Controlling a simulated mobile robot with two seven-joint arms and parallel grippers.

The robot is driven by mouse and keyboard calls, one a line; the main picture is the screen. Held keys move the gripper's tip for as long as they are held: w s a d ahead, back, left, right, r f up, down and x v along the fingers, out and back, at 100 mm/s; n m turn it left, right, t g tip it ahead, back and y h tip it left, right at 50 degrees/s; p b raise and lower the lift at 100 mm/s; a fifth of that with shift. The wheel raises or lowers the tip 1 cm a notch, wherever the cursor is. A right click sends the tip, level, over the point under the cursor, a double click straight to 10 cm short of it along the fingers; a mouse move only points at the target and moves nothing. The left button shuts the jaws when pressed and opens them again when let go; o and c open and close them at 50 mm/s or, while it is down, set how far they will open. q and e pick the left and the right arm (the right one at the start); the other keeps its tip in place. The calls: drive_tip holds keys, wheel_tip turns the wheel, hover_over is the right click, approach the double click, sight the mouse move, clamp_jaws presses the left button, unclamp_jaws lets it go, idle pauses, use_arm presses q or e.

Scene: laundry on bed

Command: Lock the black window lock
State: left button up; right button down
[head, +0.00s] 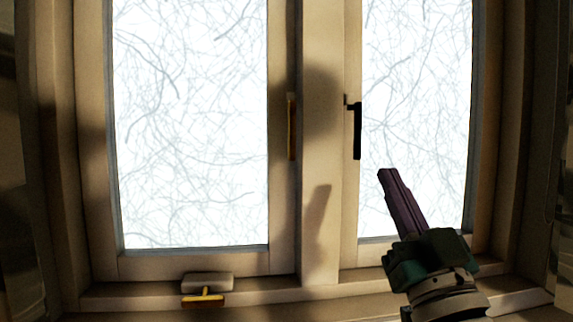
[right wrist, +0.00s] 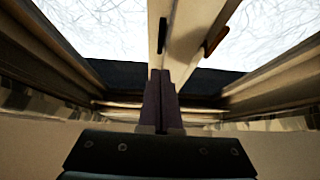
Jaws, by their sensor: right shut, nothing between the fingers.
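The black window lock (head: 357,130) is on the left frame of the right window pane. Its handle hangs straight down from a short piece at its top. It also shows in the right wrist view (right wrist: 162,36), beyond the fingertips. My right gripper (head: 387,172) is shut and empty, pointing up and to the left. Its fingertips are below and to the right of the lock in the head view, apart from it. The shut fingers also show in the right wrist view (right wrist: 161,74). My left gripper is not in view.
A brass-coloured handle (head: 291,127) hangs upright on the left pane's frame, across the central post (head: 320,230). A grey block (head: 207,281) and a yellow T-shaped piece (head: 204,297) are at the sill, lower left. The space between gripper and lock looks clear.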

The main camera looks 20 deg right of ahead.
drive_tip(key=v, duration=0.5)
drive_tip(key=shift+w+f+b, duration=0.2)
drive_tip(key=shift+b, duration=0.2)
drive_tip(key=a+f+n+g+y+p, duration=0.4)
drive_tip(key=a+f+g+y+p, duration=0.15)
drive_tip(key=g+p, duration=0.35)
drive_tip(key=s+a+g+p, duration=0.3)
drive_tip(key=s+g+p, duration=0.3)
drive_tip(key=s+g, duration=1.15)
drive_tip(key=s+r+t+p, duration=0.2)
drive_tip(key=r+p, duration=1.6)
drive_tip(key=s+r+t+p, duration=0.2)
drive_tip(key=r+p, duration=1.7)
drive_tip(key=shift+r+n+t, duration=0.2)
drive_tip(key=shift+n+t, duration=0.1)
drive_tip(key=shift+t, duration=0.05)
